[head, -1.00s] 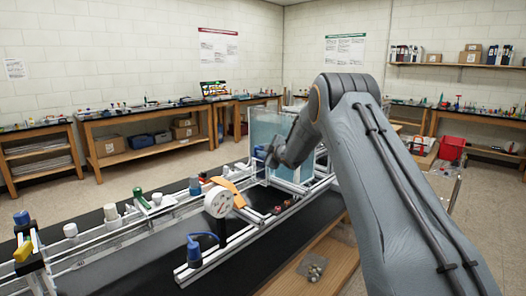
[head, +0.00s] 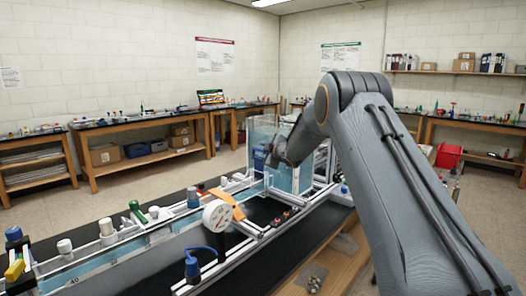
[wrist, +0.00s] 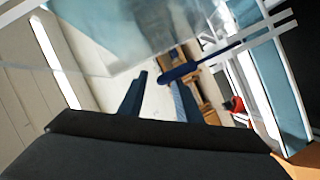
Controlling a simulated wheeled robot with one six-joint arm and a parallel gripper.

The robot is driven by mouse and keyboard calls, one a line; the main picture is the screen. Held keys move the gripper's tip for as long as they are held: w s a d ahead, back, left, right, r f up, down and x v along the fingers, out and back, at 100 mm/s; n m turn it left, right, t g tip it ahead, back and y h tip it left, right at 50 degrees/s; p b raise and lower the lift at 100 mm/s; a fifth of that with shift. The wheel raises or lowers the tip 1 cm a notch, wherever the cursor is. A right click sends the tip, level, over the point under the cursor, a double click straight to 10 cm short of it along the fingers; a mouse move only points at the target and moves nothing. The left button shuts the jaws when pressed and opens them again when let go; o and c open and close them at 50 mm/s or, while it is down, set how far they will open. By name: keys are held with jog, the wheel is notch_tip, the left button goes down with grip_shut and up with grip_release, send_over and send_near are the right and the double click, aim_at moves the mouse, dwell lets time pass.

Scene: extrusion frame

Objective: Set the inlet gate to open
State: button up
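A clear tank with bluish water (head: 290,178) stands at the far end of the flume. A blue part (head: 260,158) shows at its near left side, beside my gripper (head: 271,160), which is small and partly hidden by my arm. In the wrist view a dark blue lever with a rounded end (wrist: 182,72) extends from a pale rod. My gripper (wrist: 158,95) shows there with two dark fingers apart and a gap between them. The lever's rounded end appears near the right finger; I cannot tell whether they touch. I cannot tell which part is the inlet gate.
Several small fittings line the left rail. Wooden benches (head: 150,160) stand along the walls, with open floor between.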

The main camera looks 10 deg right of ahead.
jog(key=shift+s, duration=0.15)
jog(key=b+v, duration=0.2)
jog(key=v, duration=0.5)
jog(key=shift+s+d+b, duration=0.2)
jog(key=shift+b, duration=0.2)
jog(key=shift+r, duration=0.1)
jog(key=shift+s, duration=0.1)
jog(key=s+d+f+m+g+h, duration=0.1)
jog(key=s+f+m+g, duration=0.3)
jog(key=s, duration=1.3)
jog(key=s+d+f+m+g+h, duration=0.1)
jog(key=s+f+m+g, duration=0.4)
jog(key=s, duration=1.3)
jog(key=s+d+f+m+g+h, duration=0.2)
jog(key=s+f+m, duration=0.4)
jog(key=s, duration=1.2)
notch_tip(320, 180, down, 5)
jog(key=shift+r+m+g+h+b, duration=0.3)
jog(key=shift+g+h+b, duration=0.2)
jog(key=shift+g, duration=0.7)
